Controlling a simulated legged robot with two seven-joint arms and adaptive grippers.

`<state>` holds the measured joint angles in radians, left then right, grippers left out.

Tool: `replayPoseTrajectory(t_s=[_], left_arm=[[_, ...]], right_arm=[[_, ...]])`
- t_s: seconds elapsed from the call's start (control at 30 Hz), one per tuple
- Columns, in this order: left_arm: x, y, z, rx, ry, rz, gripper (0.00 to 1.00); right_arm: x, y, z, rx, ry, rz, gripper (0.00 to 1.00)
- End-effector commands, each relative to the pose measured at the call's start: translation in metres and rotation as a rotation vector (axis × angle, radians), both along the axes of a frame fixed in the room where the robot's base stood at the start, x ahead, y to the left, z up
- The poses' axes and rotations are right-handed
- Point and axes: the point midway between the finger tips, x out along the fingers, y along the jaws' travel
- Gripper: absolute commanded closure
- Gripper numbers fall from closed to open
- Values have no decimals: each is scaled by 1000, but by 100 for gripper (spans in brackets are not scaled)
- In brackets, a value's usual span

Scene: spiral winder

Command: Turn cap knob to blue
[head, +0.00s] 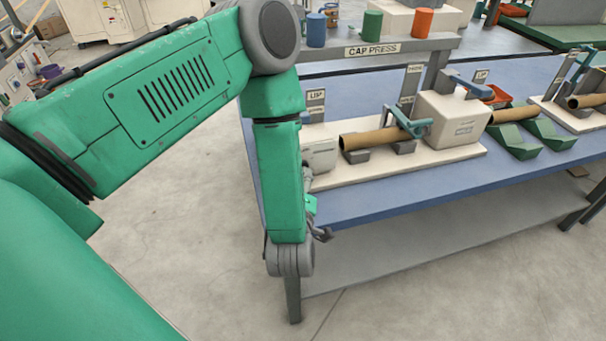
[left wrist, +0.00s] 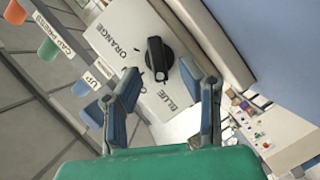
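The black cap knob (left wrist: 158,57) sits on a pale panel (left wrist: 108,30) in the left wrist view. The panel carries the words ORANGE, to the knob's left, and BLUE, below it. The knob's grip bar runs roughly up and down in that picture; I cannot tell for sure which word it points to. My left gripper (left wrist: 163,76) is open, its fingers apart on either side of the knob's lower end, with no clear contact. In the head view my left gripper (head: 309,190) is mostly hidden behind my arm, and the knob is hidden. My right gripper is not in view.
The pale machine housing (head: 320,152) stands at the left end of the blue bench (head: 365,203). A brown tube (head: 375,137) lies beside it. A CAP PRESS shelf (head: 420,43) holds blue, green and orange caps. The floor before the bench is clear.

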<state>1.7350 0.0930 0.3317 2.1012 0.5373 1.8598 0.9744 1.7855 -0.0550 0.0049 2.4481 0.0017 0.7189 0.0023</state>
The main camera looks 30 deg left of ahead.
Motion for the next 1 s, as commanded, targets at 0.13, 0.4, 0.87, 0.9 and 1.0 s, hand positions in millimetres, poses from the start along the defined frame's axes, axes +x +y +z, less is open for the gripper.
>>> replayPoseTrajectory(t_s=[0.13,0.4,0.87,0.9,1.0], left_arm=[[-31,-19,4,-3,7,-4,66],[-63,-38,12,-1,4,-6,66],[-70,-41,14,-1,1,-1,66],[-70,-40,14,-1,1,-1,66],[-70,-40,14,-1,1,0,66]], right_arm=[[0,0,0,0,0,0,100],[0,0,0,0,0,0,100],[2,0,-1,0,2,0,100],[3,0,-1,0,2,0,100],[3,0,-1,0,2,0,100]])
